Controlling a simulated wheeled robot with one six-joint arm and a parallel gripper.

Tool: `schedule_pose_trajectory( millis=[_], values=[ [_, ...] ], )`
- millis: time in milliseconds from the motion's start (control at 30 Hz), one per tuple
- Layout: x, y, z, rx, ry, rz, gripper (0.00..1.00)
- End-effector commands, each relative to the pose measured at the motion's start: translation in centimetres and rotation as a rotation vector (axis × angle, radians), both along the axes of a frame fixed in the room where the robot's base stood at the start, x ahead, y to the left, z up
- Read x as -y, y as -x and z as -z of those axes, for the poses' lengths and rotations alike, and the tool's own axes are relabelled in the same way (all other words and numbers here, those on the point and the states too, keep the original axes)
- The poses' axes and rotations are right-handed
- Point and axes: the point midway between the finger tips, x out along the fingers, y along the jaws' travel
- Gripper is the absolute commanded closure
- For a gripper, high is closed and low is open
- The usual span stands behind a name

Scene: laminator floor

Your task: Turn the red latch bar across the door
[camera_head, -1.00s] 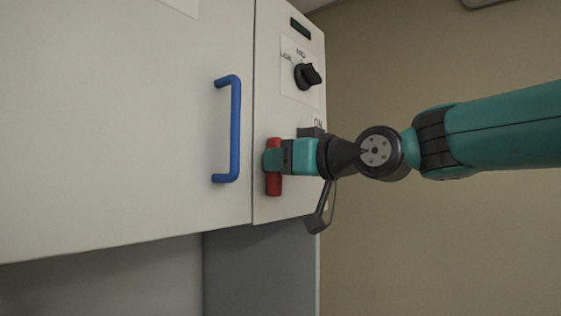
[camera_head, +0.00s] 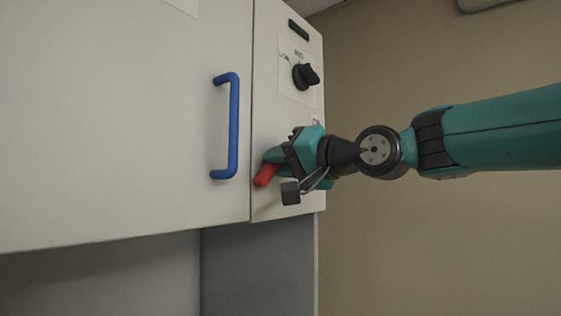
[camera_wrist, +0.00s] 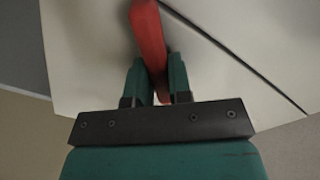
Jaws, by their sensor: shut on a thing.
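The red latch bar (camera_head: 265,175) is on the narrow panel right of the white door (camera_head: 120,120). It is tilted, its lower end leaning left toward the door seam. My gripper (camera_head: 277,160) is shut on the bar and hides its upper part in the head view. In the wrist view the red bar (camera_wrist: 149,40) runs between the two teal fingers of my gripper (camera_wrist: 158,78). The visible end of the bar does not reach across the seam.
A blue handle (camera_head: 234,125) stands out from the door, left of the bar. A black knob (camera_head: 304,76) sits above my gripper on the panel. The space below the cabinet and the area by the tan wall (camera_head: 440,240) are free.

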Motion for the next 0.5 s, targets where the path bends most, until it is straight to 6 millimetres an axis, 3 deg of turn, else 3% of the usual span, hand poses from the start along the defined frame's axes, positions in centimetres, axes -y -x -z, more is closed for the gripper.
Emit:
schedule_pose_trajectory(
  millis=[500],
  values=[
    [0.11,-0.15,0.43,-0.376,-0.291,-0.001,1.00]
  ],
)
